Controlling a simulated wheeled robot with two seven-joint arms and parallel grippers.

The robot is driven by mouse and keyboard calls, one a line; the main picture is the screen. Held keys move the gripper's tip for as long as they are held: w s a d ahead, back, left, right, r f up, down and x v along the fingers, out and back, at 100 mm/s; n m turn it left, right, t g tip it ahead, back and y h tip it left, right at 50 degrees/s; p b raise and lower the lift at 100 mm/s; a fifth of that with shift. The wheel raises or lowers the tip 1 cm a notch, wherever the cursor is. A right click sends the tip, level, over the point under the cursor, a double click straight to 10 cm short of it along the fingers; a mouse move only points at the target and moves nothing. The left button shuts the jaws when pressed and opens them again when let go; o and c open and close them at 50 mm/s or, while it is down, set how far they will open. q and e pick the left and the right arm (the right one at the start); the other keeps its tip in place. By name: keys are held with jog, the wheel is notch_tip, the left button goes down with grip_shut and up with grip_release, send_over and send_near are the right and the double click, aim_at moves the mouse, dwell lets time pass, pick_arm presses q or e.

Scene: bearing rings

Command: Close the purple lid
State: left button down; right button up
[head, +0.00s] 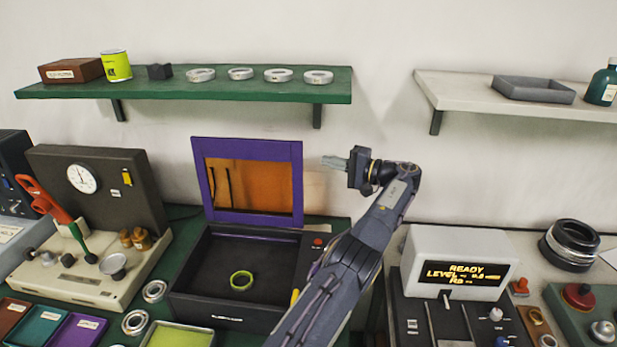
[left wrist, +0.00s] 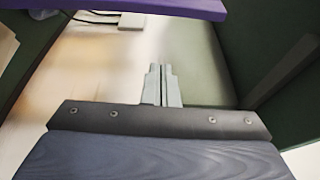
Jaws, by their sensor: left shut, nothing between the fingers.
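The purple lid (head: 298,180) is a square frame with an orange see-through pane (head: 265,188). It stands open, nearly upright, at the back of a black box (head: 190,280). A yellow-green ring (head: 241,280) lies inside the box. My left gripper (head: 325,161) is shut and empty, with its fingers pointing left. It is just right of the lid's upper right edge, with a gap between them in the head view. In the left wrist view, the shut fingertips (left wrist: 162,70) show below a purple edge of the lid (left wrist: 170,6). My right gripper is not in view.
A green shelf (head: 200,92) with several pale rings hangs above the lid. A pale shelf (head: 450,90) is at the right. A gauge station (head: 100,190) stands left of the box, and a display unit (head: 455,245) stands to its right.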

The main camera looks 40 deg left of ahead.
pick_arm(q)
jog(key=s+a+p, duration=0.1)
jog(key=s+a, duration=0.3)
jog(key=shift+s+a+r, duration=0.2)
jog(key=shift+s+a, duration=0.05)
jog(key=shift+s, duration=0.1)
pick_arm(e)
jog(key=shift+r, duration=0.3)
pick_arm(q)
jog(key=shift+f, duration=0.1)
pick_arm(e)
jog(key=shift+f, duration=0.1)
